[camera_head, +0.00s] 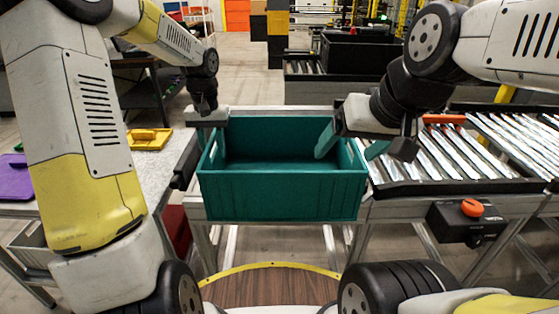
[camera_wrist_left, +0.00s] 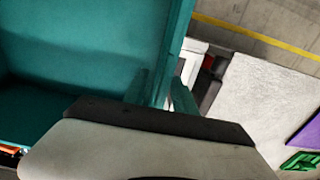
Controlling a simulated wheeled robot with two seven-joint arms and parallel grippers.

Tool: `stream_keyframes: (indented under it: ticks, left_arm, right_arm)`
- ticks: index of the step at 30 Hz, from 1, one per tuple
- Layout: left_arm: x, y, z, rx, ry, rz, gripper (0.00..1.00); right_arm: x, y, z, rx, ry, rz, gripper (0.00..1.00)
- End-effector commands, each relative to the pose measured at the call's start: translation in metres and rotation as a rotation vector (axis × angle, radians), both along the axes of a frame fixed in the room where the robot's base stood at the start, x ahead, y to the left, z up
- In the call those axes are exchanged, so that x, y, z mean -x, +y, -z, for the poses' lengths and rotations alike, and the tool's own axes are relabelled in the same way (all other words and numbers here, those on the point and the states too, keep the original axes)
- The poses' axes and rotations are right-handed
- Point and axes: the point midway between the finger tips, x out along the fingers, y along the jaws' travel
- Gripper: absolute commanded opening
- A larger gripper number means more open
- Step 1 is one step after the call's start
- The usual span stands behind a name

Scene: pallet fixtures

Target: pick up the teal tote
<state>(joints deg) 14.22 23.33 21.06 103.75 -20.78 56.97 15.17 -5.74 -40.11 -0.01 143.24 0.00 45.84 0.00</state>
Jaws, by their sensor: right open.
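The teal tote (camera_head: 282,196) stands upright and empty in front of me on a metal-framed stand. It also fills the left side of the left wrist view (camera_wrist_left: 85,45). My left gripper (camera_head: 207,143) is at the tote's left end wall. In the left wrist view its fingers (camera_wrist_left: 162,92) lie close on both sides of that wall, one inside and one outside, and look shut on it. My right gripper (camera_head: 350,143) is open at the right end, one finger inside the tote and one outside. Its fingers stand well apart.
A roller conveyor (camera_head: 465,150) adjoins on the right, with a control box with an orange knob (camera_head: 472,208) below it. A pale table (camera_head: 160,165) on the left holds a yellow item (camera_head: 149,138) and a purple item (camera_head: 14,178). A black bin (camera_head: 358,52) stands behind.

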Motion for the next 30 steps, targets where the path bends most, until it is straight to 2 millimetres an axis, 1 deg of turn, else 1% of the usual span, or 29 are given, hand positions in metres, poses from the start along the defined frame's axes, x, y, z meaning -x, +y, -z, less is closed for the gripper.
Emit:
stream_keyframes:
  ticks: [1,3,11,12,16,30]
  left_arm:
    - [0.0006,0.0003,0.0068,0.0,0.004,0.001,0.33]
    - [0.0,0.0003,0.0113,0.0,0.001,0.001,0.33]
    - [-0.0003,0.0003,0.0131,0.0,0.0,0.0,0.33]
    - [-0.0003,0.0003,0.013,0.0,0.0,0.0,0.25]
    - [-0.0003,0.0003,0.013,0.0,0.0,0.0,0.0]
    - [-0.0003,0.0003,0.0127,0.0,0.0,0.0,0.0]
  right_arm:
    - [0.0,0.0,0.0,0.0,0.0,0.0,0.82]
    - [0.0,0.0,0.0,0.0,0.0,0.0,0.82]
    - [0.0,0.0,0.0,0.0,0.0,0.0,0.82]
    - [0.0,0.0,0.0,0.0,0.0,0.0,0.82]
    - [0.0,0.0,0.0,0.0,0.0,0.0,0.82]
    - [0.0,0.0,0.0,0.0,0.0,0.0,0.82]
